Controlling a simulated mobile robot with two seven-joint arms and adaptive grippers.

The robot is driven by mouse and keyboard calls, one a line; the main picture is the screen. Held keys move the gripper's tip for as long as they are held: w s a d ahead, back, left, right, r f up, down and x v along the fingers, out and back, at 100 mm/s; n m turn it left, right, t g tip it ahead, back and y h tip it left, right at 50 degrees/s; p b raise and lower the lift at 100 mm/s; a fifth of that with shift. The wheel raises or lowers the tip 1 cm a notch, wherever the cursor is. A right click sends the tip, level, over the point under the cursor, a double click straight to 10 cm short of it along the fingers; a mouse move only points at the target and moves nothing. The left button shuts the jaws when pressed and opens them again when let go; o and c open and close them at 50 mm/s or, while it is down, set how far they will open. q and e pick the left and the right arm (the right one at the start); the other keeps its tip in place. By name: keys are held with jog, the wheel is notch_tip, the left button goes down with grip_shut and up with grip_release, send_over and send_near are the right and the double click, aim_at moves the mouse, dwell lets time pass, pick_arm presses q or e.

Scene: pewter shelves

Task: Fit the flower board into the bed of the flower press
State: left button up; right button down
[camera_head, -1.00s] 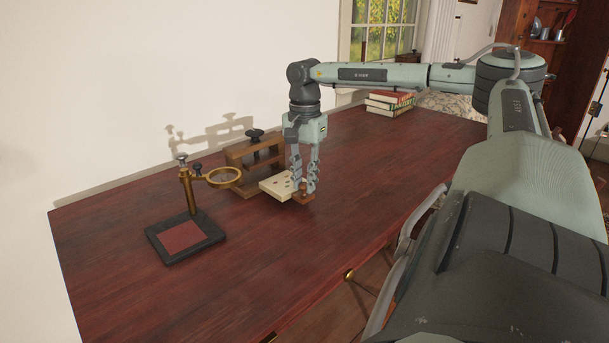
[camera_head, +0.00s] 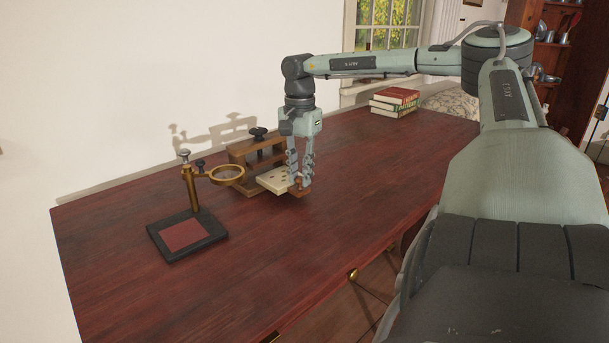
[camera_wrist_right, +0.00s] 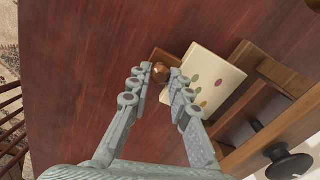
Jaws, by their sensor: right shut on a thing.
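The flower board (camera_head: 273,180) is a cream slab with coloured dots and a brown wooden block at one end. My right gripper (camera_head: 300,187) points down and is shut on that brown block (camera_wrist_right: 161,64). The dotted face (camera_wrist_right: 214,84) looks up in the wrist view. The flower press (camera_head: 238,153) is a brown wooden frame with a black knob (camera_head: 258,132) on top. The board's far end is at the press's front opening, beside its wooden rails (camera_wrist_right: 283,76). I cannot tell how far it reaches in. My left gripper is not in view.
A brass magnifier stand (camera_head: 190,187) on a dark base with a red pad (camera_head: 184,235) stands left of the press. Several books (camera_head: 394,101) are stacked at the back right. The wall is close behind the press. The front of the red-brown table (camera_head: 300,250) is clear.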

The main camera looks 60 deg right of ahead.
aim_at(277, 174)
jog(key=shift+w+d+b, duration=0.15)
jog(key=shift+w+b, duration=0.2)
jog(key=shift+w, duration=0.1)
jog(key=shift+w+d, duration=0.1)
jog(key=shift+w, duration=0.05)
jog(key=shift+w+d+b, duration=0.1)
jog(key=shift+w+b, duration=0.7)
jog(key=shift+b, duration=0.05)
jog(key=shift+w+d+b, duration=0.15)
jog(key=shift+w+b, duration=0.1)
jog(key=shift+w, duration=0.5)
jog(key=shift+w+d+b, duration=0.15)
jog(key=shift+w+b, duration=0.05)
jog(key=shift+w, duration=0.5)
jog(key=shift+w+d, duration=0.2)
jog(key=shift+w, duration=0.4)
jog(key=shift+w+d, duration=0.15)
jog(key=shift+w, duration=0.45)
